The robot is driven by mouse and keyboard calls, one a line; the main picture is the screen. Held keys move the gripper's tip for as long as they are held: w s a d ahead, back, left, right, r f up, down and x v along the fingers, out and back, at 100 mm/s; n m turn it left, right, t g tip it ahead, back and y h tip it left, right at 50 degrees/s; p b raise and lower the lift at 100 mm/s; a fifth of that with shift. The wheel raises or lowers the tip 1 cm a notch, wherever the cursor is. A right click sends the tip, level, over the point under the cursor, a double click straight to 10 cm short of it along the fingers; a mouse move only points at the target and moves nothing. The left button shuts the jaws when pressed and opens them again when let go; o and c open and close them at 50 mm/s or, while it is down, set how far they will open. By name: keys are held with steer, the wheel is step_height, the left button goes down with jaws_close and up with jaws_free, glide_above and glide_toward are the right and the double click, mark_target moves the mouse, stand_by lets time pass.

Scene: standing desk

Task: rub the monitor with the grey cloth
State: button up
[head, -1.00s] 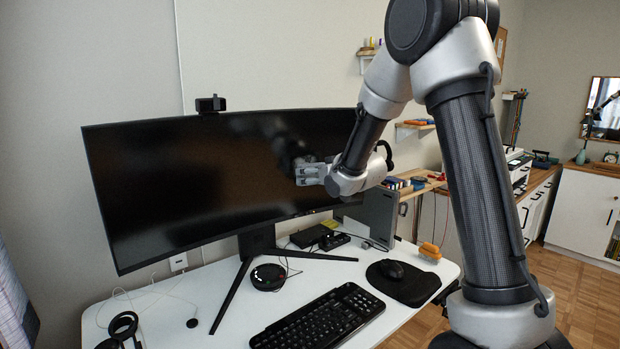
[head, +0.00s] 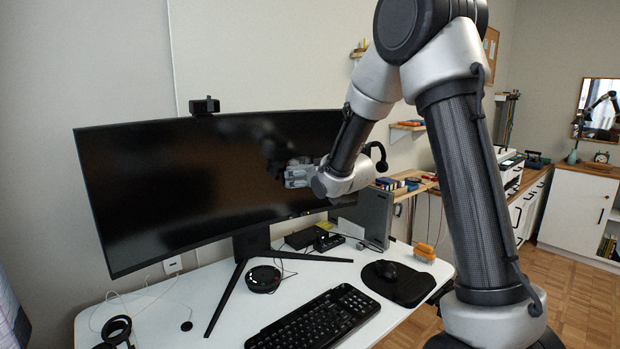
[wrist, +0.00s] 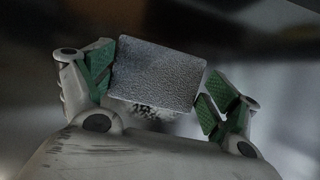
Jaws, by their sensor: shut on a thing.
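The monitor (head: 180,185) is a wide, dark curved screen on a black stand on the desk. My gripper (head: 288,176) is in front of the right part of its screen, at or very close to the surface; exact contact cannot be told. In the wrist view my gripper (wrist: 158,90) has its green-padded fingers on either side of the grey cloth (wrist: 155,72), which looks like a textured, folded block. It is shut on the cloth. The dark screen lies behind it in that view. In the head view the cloth is hidden or too small to make out.
A webcam (head: 204,106) sits on the monitor's top edge. A keyboard (head: 318,318), a mouse (head: 389,270) on a black pad and a round black device (head: 263,279) lie on the white desk (head: 220,325). An orange item (head: 425,251) is at the right edge.

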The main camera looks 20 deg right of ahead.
mark_target(291, 179)
steer(key=shift+s+a, duration=0.25)
steer(key=shift+a, duration=0.75)
steer(key=shift+s+a, duration=0.2)
steer(key=shift+a, duration=0.8)
steer(key=shift+s+r, duration=0.2)
steer(key=shift+r, duration=0.85)
steer(key=shift+w+d, duration=0.4)
steer(key=shift+d, duration=0.9)
steer(key=shift+w+d, duration=0.4)
steer(key=shift+d, duration=0.95)
steer(key=shift+w+d, duration=0.4)
steer(key=shift+d, duration=0.9)
steer(key=shift+s, duration=0.1)
steer(key=shift+s+a, duration=0.3)
steer(key=shift+a, duration=1.05)
steer(key=shift+s+a, duration=0.25)
steer(key=shift+a, duration=1.05)
steer(key=shift+s+a, duration=0.3)
steer(key=shift+a, duration=1.05)
steer(key=shift+c, duration=0.3)
steer(key=s+d, duration=0.1)
steer(key=s, duration=0.4)
steer(key=shift+s+d+f, duration=0.25)
steer(key=shift+s+f, duration=0.05)
steer(key=shift+s, duration=0.1)
